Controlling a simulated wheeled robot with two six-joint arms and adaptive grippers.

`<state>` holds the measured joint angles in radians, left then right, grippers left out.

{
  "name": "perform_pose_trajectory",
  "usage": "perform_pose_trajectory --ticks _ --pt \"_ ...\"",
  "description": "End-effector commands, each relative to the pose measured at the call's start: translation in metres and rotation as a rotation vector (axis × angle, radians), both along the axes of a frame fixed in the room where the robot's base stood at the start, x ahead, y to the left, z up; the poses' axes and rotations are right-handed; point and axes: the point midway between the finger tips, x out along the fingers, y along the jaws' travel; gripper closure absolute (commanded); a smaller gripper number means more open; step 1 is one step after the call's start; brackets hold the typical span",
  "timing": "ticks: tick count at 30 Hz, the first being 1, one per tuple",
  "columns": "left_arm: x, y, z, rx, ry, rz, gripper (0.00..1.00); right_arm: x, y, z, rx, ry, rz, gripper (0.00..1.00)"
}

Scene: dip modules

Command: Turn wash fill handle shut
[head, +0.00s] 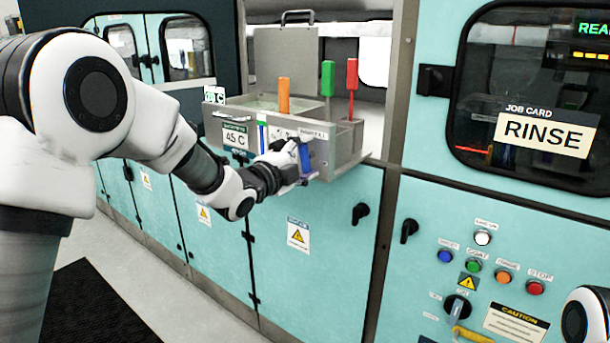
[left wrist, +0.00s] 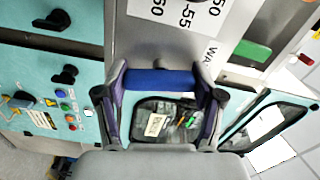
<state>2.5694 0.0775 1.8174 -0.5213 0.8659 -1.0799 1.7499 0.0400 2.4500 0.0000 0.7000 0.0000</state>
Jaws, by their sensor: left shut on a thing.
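The blue handle (head: 304,158) is on the front of the metal tank unit, near its right end. It stands roughly upright in the head view. My left gripper (head: 298,160) is at the handle, its fingers closed around it. In the left wrist view the blue handle (left wrist: 160,80) runs as a bar between the two fingertips of my left gripper (left wrist: 161,84). The gripper partly hides the handle's mount and the label by it. My right gripper does not show.
The tank (head: 345,150) juts out from teal cabinets, with orange (head: 284,95), green (head: 327,78) and red (head: 352,75) upright handles. Right are a RINSE card (head: 545,134), a button panel (head: 473,266) and black latches (head: 360,213). Floor shows lower left.

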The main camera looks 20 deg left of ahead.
Motion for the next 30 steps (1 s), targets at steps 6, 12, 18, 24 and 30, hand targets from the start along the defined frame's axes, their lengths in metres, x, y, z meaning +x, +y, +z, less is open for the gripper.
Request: perform_pose_trajectory --ticks 6,12,18,24,30 --pt "0.0 0.0 -0.003 0.123 -0.048 0.0 0.67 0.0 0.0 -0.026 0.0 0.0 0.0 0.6" --pt "0.0 -0.001 -0.002 0.185 -0.07 0.0 0.67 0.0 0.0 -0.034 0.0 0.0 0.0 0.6" --pt "0.0 -0.001 -0.001 0.208 -0.075 -0.001 0.67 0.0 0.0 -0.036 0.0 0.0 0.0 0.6" --pt "0.0 -0.001 -0.001 0.21 -0.075 -0.002 0.67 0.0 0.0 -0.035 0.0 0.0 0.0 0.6" --pt "0.0 -0.001 -0.001 0.21 -0.073 -0.002 0.07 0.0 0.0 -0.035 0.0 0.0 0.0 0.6"
